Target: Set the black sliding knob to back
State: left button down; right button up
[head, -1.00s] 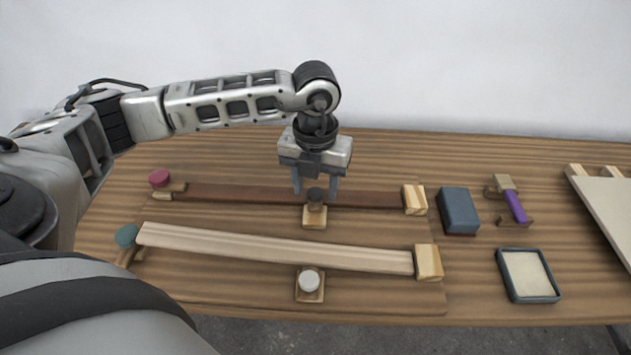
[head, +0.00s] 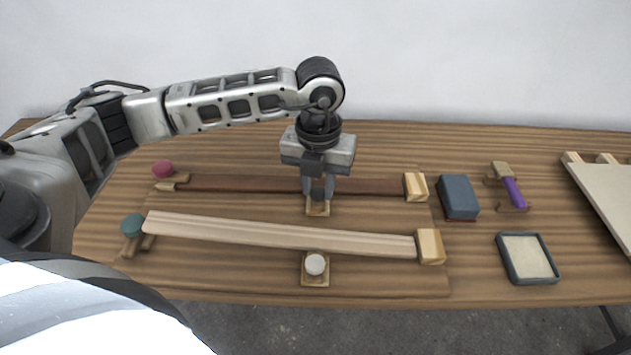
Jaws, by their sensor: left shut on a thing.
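The black sliding knob (head: 318,194) stands on a small wooden base (head: 318,209) at the front edge of the dark brown rail (head: 245,184). My left gripper (head: 318,196) reaches down over the rail from behind and is shut on the knob, with one finger at each side. The fingers hide part of the knob. My right gripper does not show in the head view.
A pale rail (head: 275,234) with a white knob (head: 315,264) lies in front. A red knob (head: 163,169) and a green knob (head: 133,226) are at the left. A blue block (head: 458,196), a purple-handled tool (head: 514,193) and a shallow tray (head: 527,258) sit to the right.

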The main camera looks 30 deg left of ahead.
aim_at(318, 192)
pick_arm(q)
jog(key=c, duration=1.1)
grip_release()
jog(key=shift+c, duration=0.2)
notch_tip(318, 192, up, 16)
jog(key=shift+b, duration=0.35)
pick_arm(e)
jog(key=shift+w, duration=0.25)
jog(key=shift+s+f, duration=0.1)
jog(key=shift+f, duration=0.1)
pick_arm(q)
jog(key=shift+f, duration=0.1)
